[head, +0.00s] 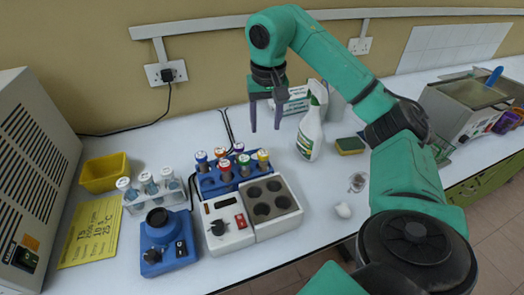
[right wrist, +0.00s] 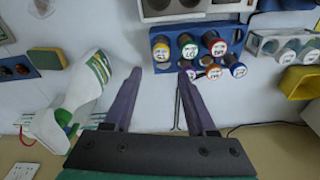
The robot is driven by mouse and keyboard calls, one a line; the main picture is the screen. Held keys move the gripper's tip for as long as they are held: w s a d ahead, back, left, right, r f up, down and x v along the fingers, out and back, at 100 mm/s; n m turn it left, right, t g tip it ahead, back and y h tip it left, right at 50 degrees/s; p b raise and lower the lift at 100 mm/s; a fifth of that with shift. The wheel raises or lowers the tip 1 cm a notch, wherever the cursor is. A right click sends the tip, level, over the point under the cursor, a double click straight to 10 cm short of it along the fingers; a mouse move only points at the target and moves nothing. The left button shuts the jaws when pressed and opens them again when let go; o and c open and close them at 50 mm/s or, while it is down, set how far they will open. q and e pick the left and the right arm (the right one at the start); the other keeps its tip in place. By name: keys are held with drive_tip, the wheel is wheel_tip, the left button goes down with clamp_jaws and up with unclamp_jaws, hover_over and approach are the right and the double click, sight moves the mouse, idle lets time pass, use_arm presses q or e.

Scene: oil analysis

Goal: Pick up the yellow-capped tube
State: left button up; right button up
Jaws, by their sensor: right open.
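The yellow-capped tube (head: 263,157) stands at the right end of the blue rack (head: 208,188), among several tubes with blue, red, purple and other caps. In the right wrist view the yellow-capped tube (right wrist: 161,50) shows just beyond my fingertips, at the left end of the rack. My right gripper (head: 265,128) is open and empty, pointing down above and behind the rack. In the right wrist view its two fingers (right wrist: 159,74) are spread apart with nothing between them. My left gripper is not in view.
A white spray bottle (head: 311,130) stands right of my right gripper, near a sponge (head: 350,146). A heating block device (head: 231,229) sits in front of the rack. A rack of clear tubes (head: 135,206) and a yellow bin (head: 104,173) are to the left. The wall is close behind.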

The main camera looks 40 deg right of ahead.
drive_tip(key=b, duration=0.2)
hover_over(263, 153)
drive_tip(key=s, duration=0.1)
drive_tip(key=f, duration=0.5)
drive_tip(key=shift+s+a+f, duration=0.1)
drive_tip(key=shift+a+f, duration=0.1)
drive_tip(key=shift+f, duration=0.05)
drive_tip(key=f, duration=0.2)
drive_tip(key=f+p, duration=0.1)
drive_tip(key=f, duration=0.1)
drive_tip(key=w+f, duration=0.1)
drive_tip(key=f, duration=0.2)
drive_tip(key=shift+w+d+f+p, duration=0.1)
drive_tip(key=shift+d+p, duration=0.15)
drive_tip(key=shift+p, duration=0.1)
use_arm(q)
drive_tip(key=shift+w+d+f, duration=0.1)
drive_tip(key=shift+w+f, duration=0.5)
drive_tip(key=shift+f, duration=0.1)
use_arm(e)
clamp_jaws()
